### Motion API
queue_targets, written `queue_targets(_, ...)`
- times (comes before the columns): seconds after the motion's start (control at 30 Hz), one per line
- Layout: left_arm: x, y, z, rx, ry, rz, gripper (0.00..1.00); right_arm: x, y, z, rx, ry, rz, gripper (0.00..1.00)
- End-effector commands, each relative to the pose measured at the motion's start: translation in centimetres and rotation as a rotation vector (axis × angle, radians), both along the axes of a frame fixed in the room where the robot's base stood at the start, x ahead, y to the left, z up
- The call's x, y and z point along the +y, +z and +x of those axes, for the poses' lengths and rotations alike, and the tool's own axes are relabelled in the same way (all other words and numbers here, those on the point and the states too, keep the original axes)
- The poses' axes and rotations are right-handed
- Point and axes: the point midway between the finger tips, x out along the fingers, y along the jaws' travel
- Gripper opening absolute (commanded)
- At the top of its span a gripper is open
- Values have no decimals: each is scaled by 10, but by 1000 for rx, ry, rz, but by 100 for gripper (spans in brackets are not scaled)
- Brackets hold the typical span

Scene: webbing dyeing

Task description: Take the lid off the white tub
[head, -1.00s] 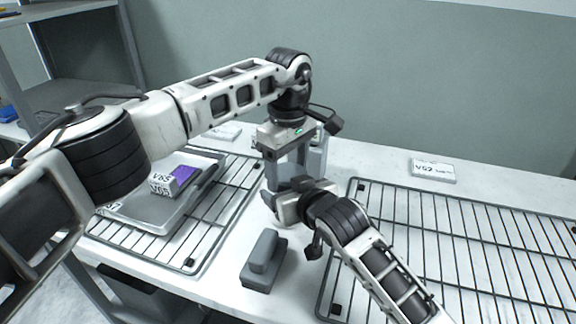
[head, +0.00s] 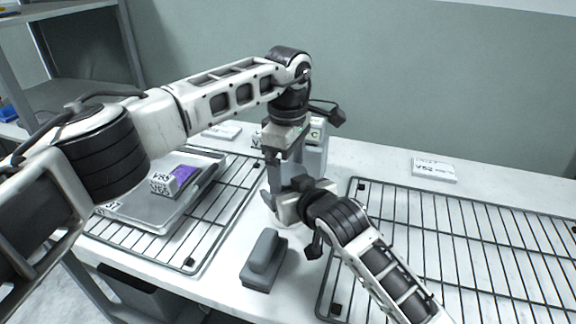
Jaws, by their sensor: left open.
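The white tub (head: 282,222) is mostly hidden on the bench in the middle; only a small pale part shows below my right gripper. Its lid cannot be made out. My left gripper (head: 279,182) points down over this spot from above, its jaws apart, with no lid seen between them. My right gripper (head: 272,200) comes in from the lower right and lies low at the tub, just below the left fingers. Its fingers are partly hidden, so I cannot tell whether they grip the tub.
A dark grey block with a raised grip (head: 264,262) lies in front. A grey box (head: 315,150) stands behind the grippers. Wire racks lie left (head: 212,222) and right (head: 450,240); the left one bears a metal tray (head: 150,212) with a purple-and-white labelled block (head: 172,181).

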Motion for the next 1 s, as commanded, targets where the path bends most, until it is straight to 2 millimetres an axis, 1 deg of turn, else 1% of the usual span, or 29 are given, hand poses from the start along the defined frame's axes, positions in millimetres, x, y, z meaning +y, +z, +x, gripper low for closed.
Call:
queue_targets(0.03, -1, 5, -1, 3, -2, -2, 91, -1, -2, 0, 5, -3, -4, 12)
queue_targets(0.33, -2, 41, -1, 2, -3, -2, 91, -1, -2, 0, 4, -2, -5, 12)
queue_targets(0.37, -2, 43, -1, 2, -3, -2, 87, -1, -2, 0, 4, -2, -5, 12)
queue_targets(0.43, -2, 48, -1, 1, -19, -3, 87, -1, -2, 0, 4, -2, -5, 12)
queue_targets(0.6, -2, 67, 0, 0, -177, -3, 87, -1, -2, 0, 5, -2, -4, 12)
queue_targets(0.7, -2, 76, -1, 1, -259, -3, 87, -1, -2, 0, 5, -2, -4, 12)
queue_targets(0.77, -2, 76, -1, 3, -285, -2, 87, -1, -2, 0, 5, -2, -4, 12)
queue_targets(0.83, -1, 70, -1, 5, -295, -2, 87, -1, -2, 0, 5, -2, -4, 12)
queue_targets(1.0, -1, 45, -1, 6, -293, -2, 87, -1, -2, 0, 5, -2, -4, 12)
